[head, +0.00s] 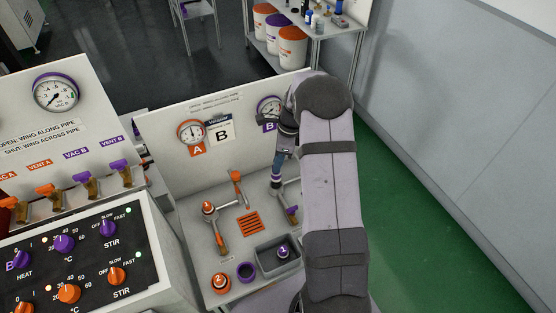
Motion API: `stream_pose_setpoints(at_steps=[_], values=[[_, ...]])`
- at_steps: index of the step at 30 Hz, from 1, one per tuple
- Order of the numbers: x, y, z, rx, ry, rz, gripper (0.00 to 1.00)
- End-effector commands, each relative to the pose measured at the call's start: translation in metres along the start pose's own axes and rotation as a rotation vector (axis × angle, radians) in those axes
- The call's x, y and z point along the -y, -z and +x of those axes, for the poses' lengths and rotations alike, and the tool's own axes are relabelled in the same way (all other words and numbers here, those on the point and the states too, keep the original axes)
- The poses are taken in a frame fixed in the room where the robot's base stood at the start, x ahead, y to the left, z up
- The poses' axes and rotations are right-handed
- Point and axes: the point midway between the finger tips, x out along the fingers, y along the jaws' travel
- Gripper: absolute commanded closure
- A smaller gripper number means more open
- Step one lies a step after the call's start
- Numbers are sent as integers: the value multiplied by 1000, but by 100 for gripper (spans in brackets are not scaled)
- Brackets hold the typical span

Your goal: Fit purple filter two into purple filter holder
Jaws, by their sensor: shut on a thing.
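My gripper (280,158) points down at the back right of the grey station and is shut on a small piece, purple filter two (276,177), of which only a purple and pale band shows under the fingers. Its number is not readable. The purple filter holder (276,189) is right below it, on a metal pipe with a purple handle (292,213). I cannot tell whether the filter is seated or just above the holder. Purple filter one (283,252), marked 1, is in a grey tray (262,266).
On the left are an orange-topped holder (208,208) with its pipe, an upright orange-handled part (236,188) and an orange slotted grate (250,222). An orange filter marked 2 (219,283) stands at the front. The gauge panel (221,132) rises behind. My arm hides the right side.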

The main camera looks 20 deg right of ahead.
Motion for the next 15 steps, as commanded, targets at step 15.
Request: stream_pose_setpoints(at_steps=[15], values=[[0,4,19,1,1,0,100]])
